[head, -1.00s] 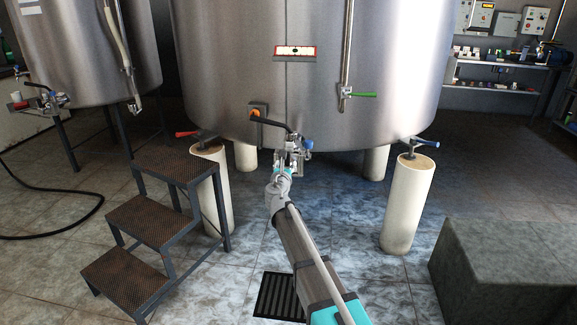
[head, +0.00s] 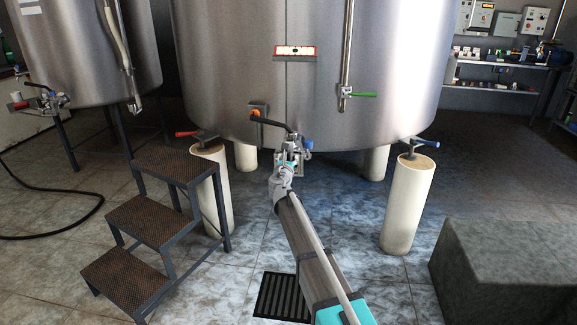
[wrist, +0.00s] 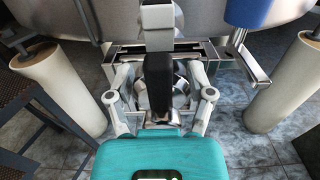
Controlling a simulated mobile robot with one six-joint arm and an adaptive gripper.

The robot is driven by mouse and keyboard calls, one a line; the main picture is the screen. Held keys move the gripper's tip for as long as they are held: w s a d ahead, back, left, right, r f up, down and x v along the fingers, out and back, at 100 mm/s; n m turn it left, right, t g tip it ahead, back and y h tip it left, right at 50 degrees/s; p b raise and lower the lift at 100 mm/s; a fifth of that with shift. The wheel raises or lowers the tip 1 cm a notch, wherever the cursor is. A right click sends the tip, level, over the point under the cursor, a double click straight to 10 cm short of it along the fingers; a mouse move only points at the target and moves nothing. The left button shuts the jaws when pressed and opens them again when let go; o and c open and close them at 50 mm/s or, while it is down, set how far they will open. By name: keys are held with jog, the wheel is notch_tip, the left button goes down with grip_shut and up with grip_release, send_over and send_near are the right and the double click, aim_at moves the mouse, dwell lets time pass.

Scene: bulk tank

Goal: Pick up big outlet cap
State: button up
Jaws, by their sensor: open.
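The big outlet cap appears to be the round silvery metal piece (wrist: 181,92) between my fingers in the wrist view. A dark upright piece covers its middle, so I see only its sides. My gripper (wrist: 158,88) is open, with one finger on each side of this metal; I cannot tell whether they touch it. In the head view my gripper (head: 285,170) is at the outlet valve (head: 291,151) low on the tank front, and the cap cannot be made out there.
The big steel tank (head: 230,70) stands on pale legs, one at the left (head: 214,195) and one at the right (head: 408,205). Metal steps (head: 150,220) stand at the left. A dark block (head: 500,265) is at the right. A blue handle (wrist: 247,12) is near my gripper.

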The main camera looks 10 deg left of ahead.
dwell(0.5)
grip_shut()
